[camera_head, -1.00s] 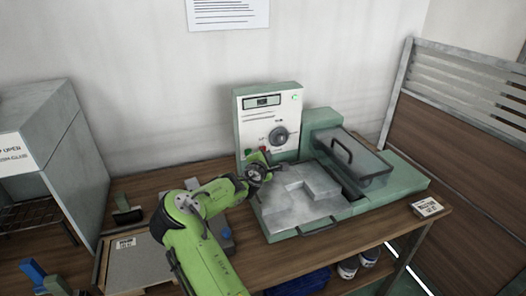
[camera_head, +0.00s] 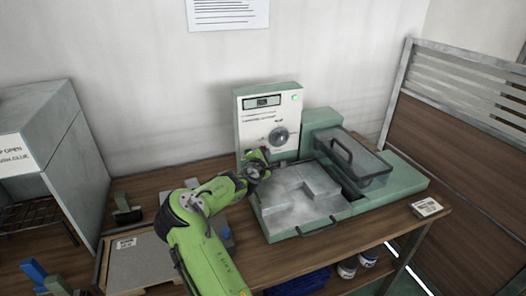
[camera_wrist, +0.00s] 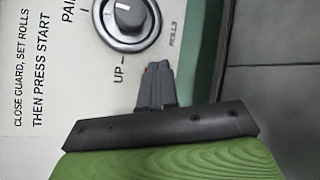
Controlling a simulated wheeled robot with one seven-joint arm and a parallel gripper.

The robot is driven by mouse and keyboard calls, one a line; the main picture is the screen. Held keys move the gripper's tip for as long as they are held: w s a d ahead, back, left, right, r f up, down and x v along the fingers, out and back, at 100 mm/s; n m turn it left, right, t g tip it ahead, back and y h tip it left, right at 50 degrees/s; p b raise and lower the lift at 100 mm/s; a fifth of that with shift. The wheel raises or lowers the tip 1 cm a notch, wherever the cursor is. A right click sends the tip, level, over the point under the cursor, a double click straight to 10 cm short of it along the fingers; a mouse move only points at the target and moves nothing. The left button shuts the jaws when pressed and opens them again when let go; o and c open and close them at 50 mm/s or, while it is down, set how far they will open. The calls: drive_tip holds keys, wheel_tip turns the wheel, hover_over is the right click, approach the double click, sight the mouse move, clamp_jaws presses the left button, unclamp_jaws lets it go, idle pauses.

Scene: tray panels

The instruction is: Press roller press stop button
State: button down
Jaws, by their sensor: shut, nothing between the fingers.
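The roller press (camera_head: 400,180) stands on the bench, green with a pale upright control panel (camera_head: 287,105). The panel has a small display, a green light, printed text and a grey round knob (camera_head: 278,137), also seen in the wrist view (camera_wrist: 128,14). A small red spot (camera_wrist: 146,70), perhaps the stop button, shows at the left edge of my fingertips; most of it is hidden. My gripper (camera_wrist: 156,68) is shut and empty, its tips at the lower panel below the knob. In the head view my gripper (camera_head: 264,158) is at the panel's lower edge; contact cannot be told.
The press's metal bed (camera_head: 285,205) with a front handle lies right of my gripper. A clear guard with a black handle (camera_head: 341,150) is behind it. A grey cabinet (camera_head: 70,130) stands left. A small labelled box (camera_head: 427,207) lies at the bench's right end.

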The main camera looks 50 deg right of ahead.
drive_tip(key=shift+w+d, duration=0.1)
drive_tip(key=shift+w, duration=0.1)
idle(0.5)
drive_tip(key=shift+s+a, duration=0.45)
drive_tip(key=shift+s, duration=0.25)
drive_tip(key=shift+s+a, duration=0.45)
drive_tip(key=shift+s, duration=0.3)
drive_tip(key=shift+s+a, duration=0.4)
drive_tip(key=shift+s, duration=0.3)
drive_tip(key=shift+s+a, duration=0.45)
drive_tip(key=shift+s, duration=0.3)
